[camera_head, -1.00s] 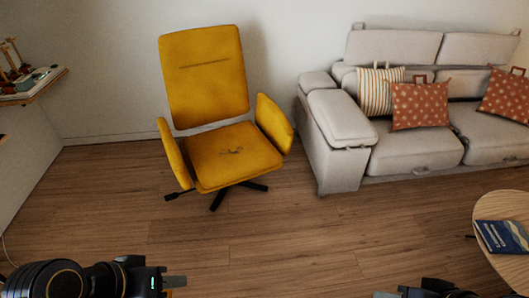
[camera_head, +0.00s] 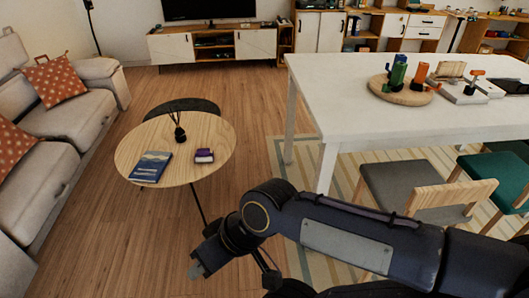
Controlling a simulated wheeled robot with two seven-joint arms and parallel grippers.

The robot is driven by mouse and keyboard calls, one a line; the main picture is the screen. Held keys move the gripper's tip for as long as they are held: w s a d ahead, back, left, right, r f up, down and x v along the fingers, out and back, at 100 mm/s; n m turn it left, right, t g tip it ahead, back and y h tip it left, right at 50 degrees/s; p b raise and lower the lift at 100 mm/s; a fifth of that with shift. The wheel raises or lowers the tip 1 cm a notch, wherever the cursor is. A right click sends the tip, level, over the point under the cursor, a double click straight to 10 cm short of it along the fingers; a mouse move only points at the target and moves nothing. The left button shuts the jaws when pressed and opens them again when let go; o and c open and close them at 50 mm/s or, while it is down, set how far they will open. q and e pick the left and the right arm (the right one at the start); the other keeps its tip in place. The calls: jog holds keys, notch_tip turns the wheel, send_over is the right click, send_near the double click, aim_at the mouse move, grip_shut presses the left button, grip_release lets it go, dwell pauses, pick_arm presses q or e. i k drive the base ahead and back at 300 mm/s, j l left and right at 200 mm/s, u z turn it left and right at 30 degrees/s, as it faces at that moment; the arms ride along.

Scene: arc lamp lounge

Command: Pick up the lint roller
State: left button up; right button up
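I cannot make out a lint roller in the current head view. My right arm reaches in from the right edge, across the lower middle. Its gripper (camera_head: 199,270) hangs over the wood floor, in front of the round table, touching nothing that I can see. The fingers are small and dark, so their opening cannot be told. My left gripper is not in view.
A round wooden table (camera_head: 198,131) holds a blue book (camera_head: 150,166), a small purple item (camera_head: 204,156) and a diffuser (camera_head: 180,134). A long white table (camera_head: 345,100) and chairs (camera_head: 395,190) stand right, a sofa (camera_head: 60,115) left. The floor between is clear.

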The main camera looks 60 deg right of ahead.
aim_at(203, 154)
jog(key=z, duration=1.4)
jog(key=i+j+z, duration=0.1)
jog(key=i+j, duration=0.25)
jog(key=i+j+z, duration=0.1)
jog(key=i+j, duration=0.25)
jog(key=i, duration=0.15)
jog(key=i+j+z, duration=0.1)
jog(key=i+j, duration=0.3)
jog(key=i+j+z, duration=0.1)
jog(key=i+j, duration=0.3)
jog(key=i+j+z, duration=0.1)
jog(key=i+j, duration=0.25)
jog(key=j, duration=0.15)
jog(key=i+j+z, duration=0.1)
jog(key=i+j, duration=0.25)
jog(key=i+j+z, duration=0.1)
jog(key=i+j, duration=0.25)
jog(key=j, duration=0.3)
jog(key=i+j+z, duration=0.1)
jog(key=i+j, duration=0.2)
jog(key=j, duration=0.2)
